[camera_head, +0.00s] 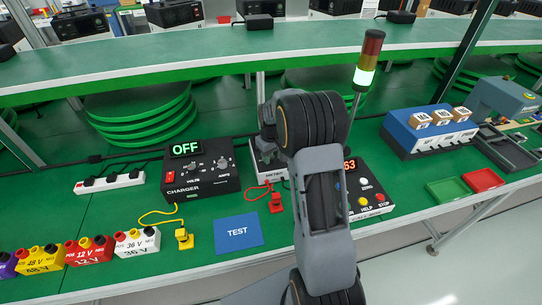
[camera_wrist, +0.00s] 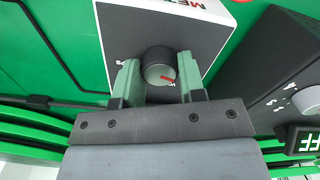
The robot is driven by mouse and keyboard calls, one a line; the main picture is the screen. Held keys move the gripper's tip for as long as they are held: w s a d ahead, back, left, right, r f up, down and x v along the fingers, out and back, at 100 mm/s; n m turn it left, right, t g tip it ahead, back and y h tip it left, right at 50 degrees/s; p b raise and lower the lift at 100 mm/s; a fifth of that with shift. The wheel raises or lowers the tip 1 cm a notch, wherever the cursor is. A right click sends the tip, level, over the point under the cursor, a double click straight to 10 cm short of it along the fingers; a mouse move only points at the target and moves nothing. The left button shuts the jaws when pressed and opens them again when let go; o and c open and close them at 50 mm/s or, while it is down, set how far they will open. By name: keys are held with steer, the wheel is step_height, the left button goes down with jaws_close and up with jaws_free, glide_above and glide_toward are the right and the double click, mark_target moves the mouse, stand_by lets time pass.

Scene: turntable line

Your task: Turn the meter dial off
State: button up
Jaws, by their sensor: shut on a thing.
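The meter (camera_head: 267,174) is a small grey box on the green bench, partly hidden behind my arm in the head view. In the wrist view its grey face (camera_wrist: 200,25) fills the upper middle, with red lettering cut off at the top edge. The meter dial (camera_wrist: 160,63) is a round dark knob with a grey cap and a red pointer mark aimed toward the lower right of the picture. My gripper (camera_wrist: 158,72) has its two grey-green fingers on either side of the dial, shut on it. A small mark shows left of the dial, too small to read.
The black charger (camera_head: 200,180) with a green OFF display stands left of the meter. A red probe (camera_head: 275,203), a yellow probe (camera_head: 184,238) and a blue TEST pad (camera_head: 238,231) lie in front. A control box (camera_head: 372,208) and signal tower (camera_head: 368,60) stand right.

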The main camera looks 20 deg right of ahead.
steer(key=shift+n, duration=0.3)
steer(key=o, duration=0.9)
steer(key=shift+o, duration=0.2)
steer(key=shift+r, duration=0.1)
step_height(320, 180, up, 14)
stand_by(0.6)
